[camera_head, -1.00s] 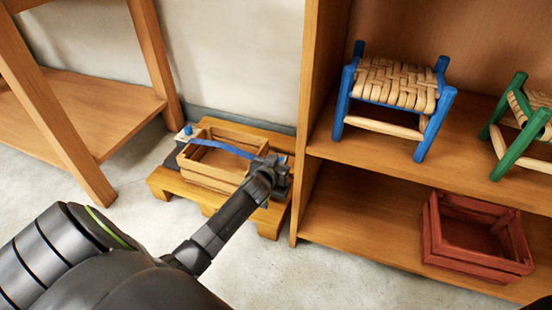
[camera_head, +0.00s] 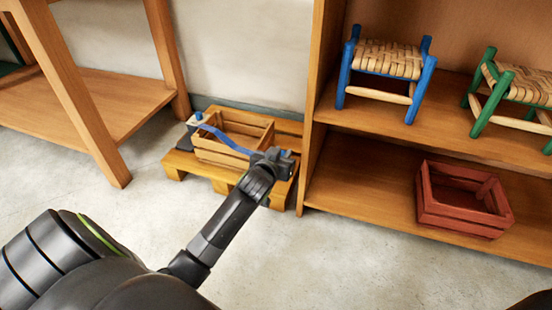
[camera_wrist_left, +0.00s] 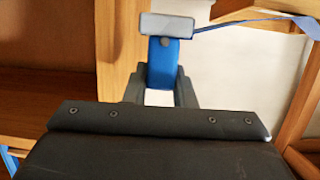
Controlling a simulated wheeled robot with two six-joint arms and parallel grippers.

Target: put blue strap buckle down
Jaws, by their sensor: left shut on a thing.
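The blue strap buckle (camera_wrist_left: 166,62), a blue piece with a grey plate on top, sits between the fingers of my left gripper (camera_wrist_left: 165,86) in the left wrist view. In the head view my left gripper (camera_head: 281,162) is shut at the right front end of a small wooden crate (camera_head: 218,155); the buckle is mostly hidden there. A blue strap (camera_head: 226,140) runs from the gripper across the crate to a grey block with a blue knob (camera_head: 198,117) at its left. The strap also leaves the buckle rightward in the wrist view (camera_wrist_left: 245,22). My right gripper is out of view.
The crate stands on a low wooden platform (camera_head: 178,165) on the floor. A shelf unit at right holds a blue stool (camera_head: 384,70), a green stool (camera_head: 515,90) and a red crate (camera_head: 460,200). A wooden table (camera_head: 85,95) stands left. Floor before the platform is clear.

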